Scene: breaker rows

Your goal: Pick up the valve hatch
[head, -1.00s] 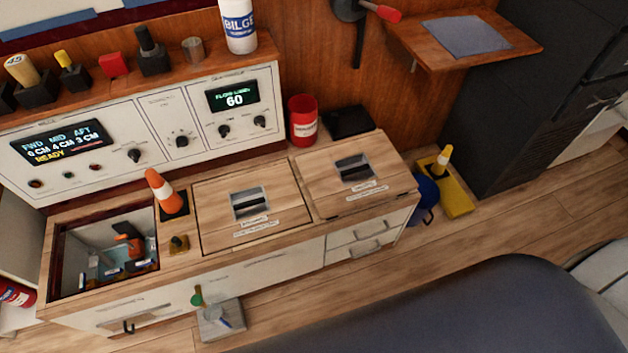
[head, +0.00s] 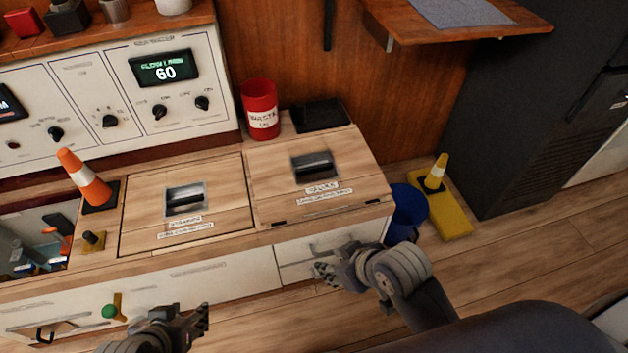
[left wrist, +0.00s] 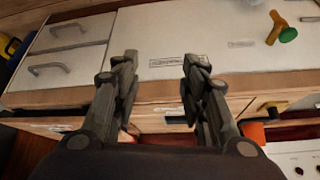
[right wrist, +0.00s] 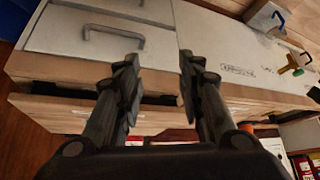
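Two square wooden hatches lie side by side on the bench top, both seated. The right hatch (head: 345,145) has a dark recessed handle (head: 312,165) and a small label (head: 322,187) that may read "valves", but the print is blurred. The left hatch (head: 150,215) has a similar handle (head: 185,201) and an unreadable label. My right gripper (head: 318,272) is in front of the bench drawers, below the right hatch; its fingers stand apart and empty in the right wrist view (right wrist: 161,67). My left gripper (head: 204,320) is at the lower left, open and empty in the left wrist view (left wrist: 161,65).
An orange cone (head: 85,180) stands left of the hatches, beside an open compartment (head: 35,225). A red waste can (head: 261,110) and a black item (head: 320,115) sit behind. A blue bucket (head: 408,210) and a yellow stand (head: 455,215) are on the floor at right.

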